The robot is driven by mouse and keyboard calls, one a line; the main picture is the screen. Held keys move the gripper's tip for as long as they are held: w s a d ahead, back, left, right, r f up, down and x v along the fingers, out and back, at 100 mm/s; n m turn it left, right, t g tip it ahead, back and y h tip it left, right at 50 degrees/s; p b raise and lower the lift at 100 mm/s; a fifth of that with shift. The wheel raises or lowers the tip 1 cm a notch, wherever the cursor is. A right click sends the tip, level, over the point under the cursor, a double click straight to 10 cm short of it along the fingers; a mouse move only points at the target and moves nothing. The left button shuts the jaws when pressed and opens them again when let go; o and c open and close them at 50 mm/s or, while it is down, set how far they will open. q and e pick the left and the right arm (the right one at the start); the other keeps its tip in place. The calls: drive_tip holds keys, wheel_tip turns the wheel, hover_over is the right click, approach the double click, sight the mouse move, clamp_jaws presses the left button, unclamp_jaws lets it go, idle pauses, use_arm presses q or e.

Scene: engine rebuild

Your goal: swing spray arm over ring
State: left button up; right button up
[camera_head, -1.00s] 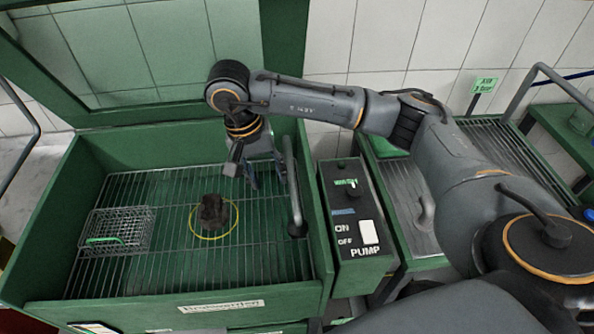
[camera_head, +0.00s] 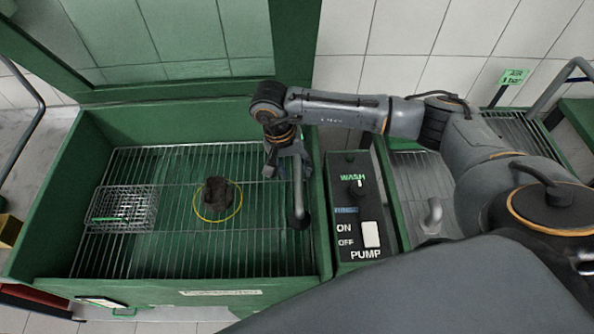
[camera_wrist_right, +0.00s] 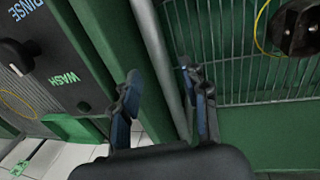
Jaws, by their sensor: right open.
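The spray arm (camera_head: 298,190) is a grey pipe with a dark end, lying along the right side of the green wash tank, to the right of the ring. The yellow ring (camera_head: 231,214) lies on the tank's wire grate around a dark brown part (camera_head: 217,193). My right gripper (camera_head: 285,172) is open at the spray arm. In the right wrist view the open fingers (camera_wrist_right: 158,74) stand either side of the pipe (camera_wrist_right: 160,60), with a gap visible; contact cannot be told. The ring (camera_wrist_right: 262,30) shows there at the upper right. My left gripper is not in view.
A wire basket (camera_head: 122,208) sits on the grate at the left. The pump control box (camera_head: 356,215) stands just right of the tank wall. The raised green lid (camera_head: 165,45) is behind. The grate (camera_head: 185,255) in front of the ring is clear.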

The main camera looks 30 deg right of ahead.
sight(298, 179)
drive_tip(key=shift+s+d+f+p, duration=0.1)
drive_tip(key=shift+d+f+p, duration=0.05)
drive_tip(key=shift+f, duration=0.7)
drive_tip(key=shift+s+d+f+p, duration=0.1)
drive_tip(key=shift+d+f+p, duration=0.05)
drive_tip(key=shift+f, duration=0.7)
clamp_jaws()
